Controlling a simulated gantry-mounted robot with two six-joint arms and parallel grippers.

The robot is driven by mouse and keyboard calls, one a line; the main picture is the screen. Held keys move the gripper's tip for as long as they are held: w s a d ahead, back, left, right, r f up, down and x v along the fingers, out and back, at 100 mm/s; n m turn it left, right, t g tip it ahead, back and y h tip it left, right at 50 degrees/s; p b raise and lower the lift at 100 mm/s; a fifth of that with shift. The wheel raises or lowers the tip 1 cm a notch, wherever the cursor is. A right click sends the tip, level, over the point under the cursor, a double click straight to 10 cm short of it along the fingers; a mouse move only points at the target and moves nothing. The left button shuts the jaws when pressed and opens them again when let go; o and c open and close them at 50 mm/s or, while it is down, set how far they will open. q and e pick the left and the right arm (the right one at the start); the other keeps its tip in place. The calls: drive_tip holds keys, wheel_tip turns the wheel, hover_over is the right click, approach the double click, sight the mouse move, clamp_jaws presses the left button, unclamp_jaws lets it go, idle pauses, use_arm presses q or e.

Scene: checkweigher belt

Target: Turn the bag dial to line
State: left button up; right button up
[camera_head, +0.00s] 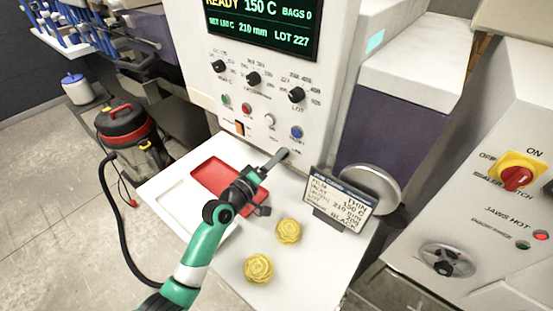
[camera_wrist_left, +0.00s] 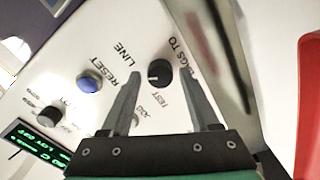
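The bag dial (camera_wrist_left: 159,72) is a small round black knob on the white panel in the left wrist view, with lettering BAGS TO beside it. LINE is printed to its left and TEST below it. I cannot tell surely which way its pointer faces. My left gripper (camera_wrist_left: 163,74) is open, with one finger on each side of the dial; whether either finger touches it is unclear. In the head view my left gripper (camera_head: 280,157) is at the panel's lower edge, and the dial is hidden there. My right gripper is in neither view.
A blue button (camera_wrist_left: 89,82) marked RESET is left of the dial. More knobs and buttons are higher on the panel under a green-lettered screen (camera_head: 262,27). A red tray (camera_head: 207,172), a text card (camera_head: 340,197) and two yellow bundles (camera_head: 288,230) are on the white table below.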

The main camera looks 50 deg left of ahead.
use_arm(q)
drive_tip(key=shift+o, duration=0.4)
drive_tip(key=s+d+p, duration=0.1)
drive_tip(key=s+d, duration=0.1)
drive_tip(key=s, duration=0.9)
drive_tip(key=shift+s+p, duration=0.25)
drive_tip(key=shift+p, duration=0.05)
